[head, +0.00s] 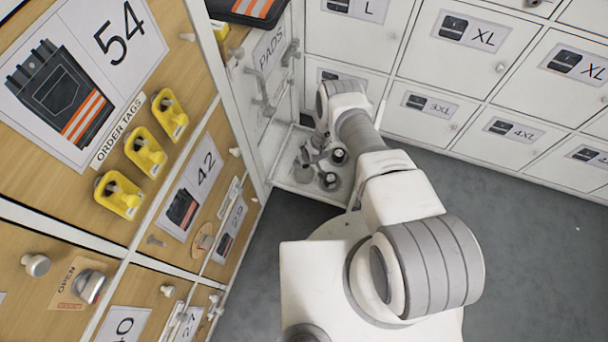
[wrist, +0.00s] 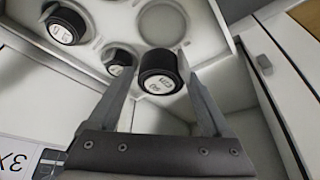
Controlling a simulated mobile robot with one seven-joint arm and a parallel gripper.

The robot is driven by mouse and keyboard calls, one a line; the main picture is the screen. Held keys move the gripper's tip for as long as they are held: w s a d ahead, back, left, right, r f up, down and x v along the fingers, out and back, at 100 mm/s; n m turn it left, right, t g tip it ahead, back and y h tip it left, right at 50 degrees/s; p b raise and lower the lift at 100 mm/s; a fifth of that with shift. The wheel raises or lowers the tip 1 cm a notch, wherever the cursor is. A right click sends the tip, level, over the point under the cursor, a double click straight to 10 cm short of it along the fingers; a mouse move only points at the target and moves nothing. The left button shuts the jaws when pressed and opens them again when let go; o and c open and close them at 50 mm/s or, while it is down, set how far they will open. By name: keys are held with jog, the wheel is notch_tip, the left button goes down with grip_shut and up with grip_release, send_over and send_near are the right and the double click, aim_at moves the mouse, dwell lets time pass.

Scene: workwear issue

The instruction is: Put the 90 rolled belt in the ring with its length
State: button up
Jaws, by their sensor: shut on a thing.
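The rolled black belt (wrist: 158,82) has a pale round label that appears to read 90, seen upside down in the wrist view. My gripper (wrist: 159,70) is shut on it, with one finger on each side. The belt is in front of a pale tray (wrist: 112,18) with round rings. An empty ring (wrist: 163,22) shows just beyond the belt. I cannot tell the belt's height over the tray. In the head view the tray (head: 283,184) is low in the open cabinet, and my gripper there is small and partly hidden by my arm.
Two other rolled belts, one at the upper left (wrist: 65,25) and one beside my left finger (wrist: 118,60), sit in the tray. White lockers (head: 430,103) line the back. Grey floor (head: 520,250) is clear at right.

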jog(key=b, duration=0.4)
send_near(304, 172)
jog(key=x, duration=0.5)
jog(key=shift+w+a, duration=0.25)
jog(key=shift+a, duration=0.1)
jog(key=shift+f, duration=0.35)
jog(key=shift+f, duration=0.15)
jog(key=o, duration=1.4)
jog(key=shift+s+d+f, duration=0.1)
jog(key=shift+d+f, duration=0.05)
jog(key=shift+b, duration=0.3)
jog(key=shift+d+r, duration=0.1)
jog(key=shift+r, duration=0.2)
jog(key=p+v, duration=0.2)
jog(key=v, duration=0.2)
jog(key=p+v, duration=0.2)
jog(key=v, duration=0.2)
jog(key=p+v, duration=0.3)
jog(key=v, duration=0.1)
jog(key=shift+a+r, duration=0.25)
jog(key=shift+r, duration=0.1)
